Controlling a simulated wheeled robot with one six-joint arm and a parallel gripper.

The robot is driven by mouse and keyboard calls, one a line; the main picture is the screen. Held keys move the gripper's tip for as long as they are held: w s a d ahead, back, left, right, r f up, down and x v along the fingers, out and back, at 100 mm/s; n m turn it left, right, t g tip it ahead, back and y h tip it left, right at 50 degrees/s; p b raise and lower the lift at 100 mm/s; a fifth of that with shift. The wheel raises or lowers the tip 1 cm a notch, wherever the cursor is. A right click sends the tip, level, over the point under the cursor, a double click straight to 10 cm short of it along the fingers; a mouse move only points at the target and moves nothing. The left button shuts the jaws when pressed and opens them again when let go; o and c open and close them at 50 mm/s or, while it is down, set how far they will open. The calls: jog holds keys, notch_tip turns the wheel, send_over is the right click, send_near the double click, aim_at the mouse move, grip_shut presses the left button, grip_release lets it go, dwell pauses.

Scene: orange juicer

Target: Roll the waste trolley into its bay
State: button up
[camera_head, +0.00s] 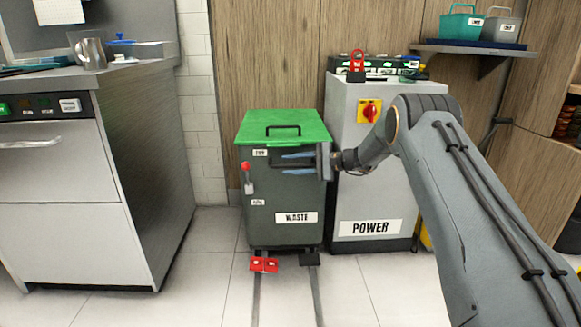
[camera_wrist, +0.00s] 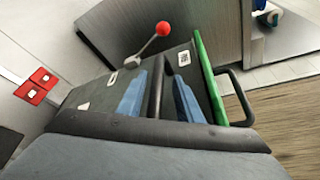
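The waste trolley (camera_head: 262,222) is a dark grey bin with a green lid (camera_head: 284,126) and a WASTE label. It stands upright against the wood panelling, left of the POWER cabinet. A red-knobbed lever (camera_head: 246,168) is on its front; it also shows in the wrist view (camera_wrist: 163,29). My gripper (camera_head: 284,163) is at the trolley's upper front. Its blue fingers (camera_wrist: 157,98) are apart, with a dark bar (camera_wrist: 156,84) between them. Contact with the bar cannot be told.
The POWER cabinet (camera_head: 354,190) stands close on the trolley's right. A metal counter unit (camera_head: 65,240) is on the left, with a floor gap between. Two dark floor lines (camera_head: 257,300) run forward from the trolley. The front floor is clear left of my arm.

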jog(key=shift+d, duration=0.1)
jog(key=shift+p+v, duration=1)
jog(key=shift+v, duration=2.9)
